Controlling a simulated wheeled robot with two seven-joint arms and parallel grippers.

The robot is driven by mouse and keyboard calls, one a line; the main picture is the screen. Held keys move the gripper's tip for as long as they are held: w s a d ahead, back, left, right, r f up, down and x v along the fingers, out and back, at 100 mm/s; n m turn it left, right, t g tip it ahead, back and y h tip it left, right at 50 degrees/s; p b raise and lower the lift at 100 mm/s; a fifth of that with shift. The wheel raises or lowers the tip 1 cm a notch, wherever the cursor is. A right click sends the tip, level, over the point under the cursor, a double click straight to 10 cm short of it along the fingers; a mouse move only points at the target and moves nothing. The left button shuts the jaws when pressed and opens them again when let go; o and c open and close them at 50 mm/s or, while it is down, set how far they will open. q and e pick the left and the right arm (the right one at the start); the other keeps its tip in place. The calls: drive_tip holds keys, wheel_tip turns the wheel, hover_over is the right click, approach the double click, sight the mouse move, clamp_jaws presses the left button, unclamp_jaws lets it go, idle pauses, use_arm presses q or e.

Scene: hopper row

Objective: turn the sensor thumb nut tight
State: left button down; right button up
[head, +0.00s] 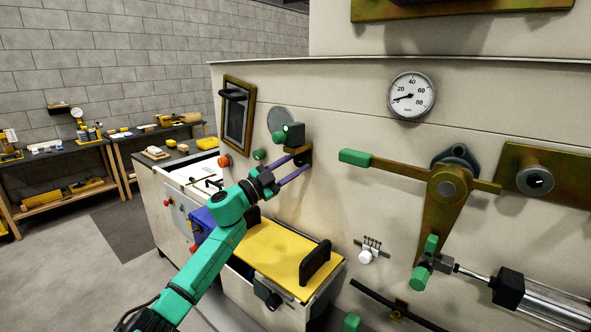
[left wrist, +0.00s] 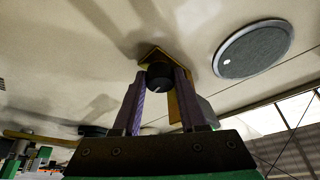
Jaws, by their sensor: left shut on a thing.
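The sensor thumb nut is a dark round knob (left wrist: 158,76) under a brass bracket, between my finger tips in the left wrist view. In the head view the brass bracket (head: 297,149) stands out from the machine's pale front, with a green and black sensor (head: 291,134) on top. My left gripper (head: 301,162) reaches up to the bracket's underside. Its two purple fingers (left wrist: 161,92) are shut on the knob, one on each side. In the head view the nut is mostly hidden by the fingers and bracket. My right gripper is not in view.
A yellow-topped box with a black handle (head: 315,263) juts out below my left arm. A brass lever with a green grip (head: 355,157) and a dial gauge (head: 411,96) are to the right. A round grey disc (left wrist: 253,47) is near the bracket.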

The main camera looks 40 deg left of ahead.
use_arm(q)
drive_tip(key=m+g, duration=0.1)
drive_tip(key=m, duration=0.2)
drive_tip(key=m+g+h+b, duration=0.1)
drive_tip(key=m, duration=0.3)
drive_tip(key=shift+a+r+g, duration=0.1)
drive_tip(key=shift+r+g, duration=0.05)
drive_tip(key=shift+g, duration=0.25)
drive_tip(key=shift+m, duration=0.3)
drive_tip(key=shift+h, duration=0.3)
drive_tip(key=c, duration=0.5)
unclamp_jaws()
drive_tip(key=shift+o, duration=0.3)
drive_tip(key=shift+r, duration=0.1)
drive_tip(key=shift+a+r, duration=0.1)
drive_tip(key=shift+r, duration=0.1)
